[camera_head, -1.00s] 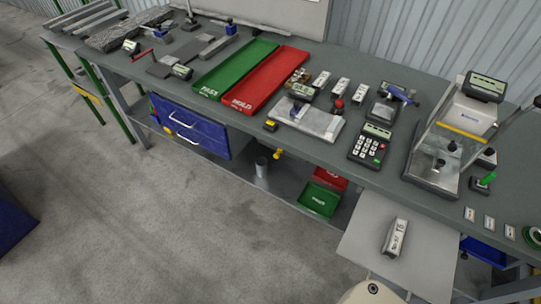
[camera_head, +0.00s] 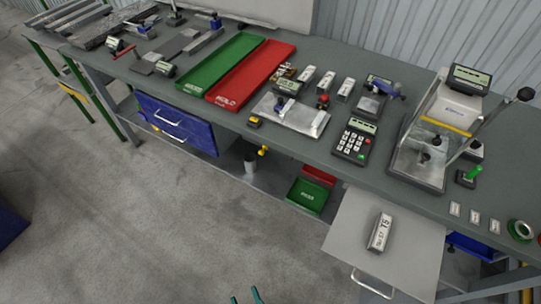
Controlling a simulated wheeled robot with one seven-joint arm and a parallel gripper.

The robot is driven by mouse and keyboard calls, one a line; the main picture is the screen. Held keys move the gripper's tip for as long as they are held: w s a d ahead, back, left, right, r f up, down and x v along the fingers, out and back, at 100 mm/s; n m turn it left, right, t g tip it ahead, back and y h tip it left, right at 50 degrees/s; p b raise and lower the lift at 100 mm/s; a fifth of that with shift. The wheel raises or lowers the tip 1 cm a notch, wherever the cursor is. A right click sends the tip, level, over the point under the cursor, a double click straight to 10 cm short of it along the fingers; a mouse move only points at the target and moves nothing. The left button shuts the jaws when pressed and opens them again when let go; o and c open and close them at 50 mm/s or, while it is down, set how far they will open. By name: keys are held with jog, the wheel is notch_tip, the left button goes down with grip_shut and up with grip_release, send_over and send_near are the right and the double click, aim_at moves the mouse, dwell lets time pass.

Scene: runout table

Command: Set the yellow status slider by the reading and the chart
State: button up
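A small yellow piece (camera_head: 255,122) sits at the front edge of the table, left of a grey plate fixture (camera_head: 303,121). A second yellow piece (camera_head: 263,151) shows just below the table edge. I cannot tell which is the status slider. Small displays stand on the fixture (camera_head: 288,88), the glass-sided balance (camera_head: 472,77) and the keypad unit (camera_head: 353,140); their readings are too small to read. No chart can be made out. Two teal tips, seemingly my gripper (camera_head: 246,297), show at the bottom edge, apart with only floor between them, well away from the table.
A pull-out shelf (camera_head: 345,235) juts out at front right, carrying a labelled metal block (camera_head: 380,232). Green (camera_head: 215,68) and red (camera_head: 265,75) trays lie on the table. A blue drawer (camera_head: 178,124) hangs below at left. The floor in front is clear.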

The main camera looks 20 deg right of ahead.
jog(key=w+f+n+g, duration=0.2)
jog(key=w+f+n, duration=0.6)
jog(key=f, duration=0.4)
jog(key=n+g+h, duration=0.2)
jog(key=n+h, duration=1.1)
jog(key=h, duration=0.1)
send_near(261, 154)
jog(key=x, duration=0.8)
jog(key=shift+w+d, duration=0.15)
jog(key=shift+w, duration=0.05)
grip_shut()
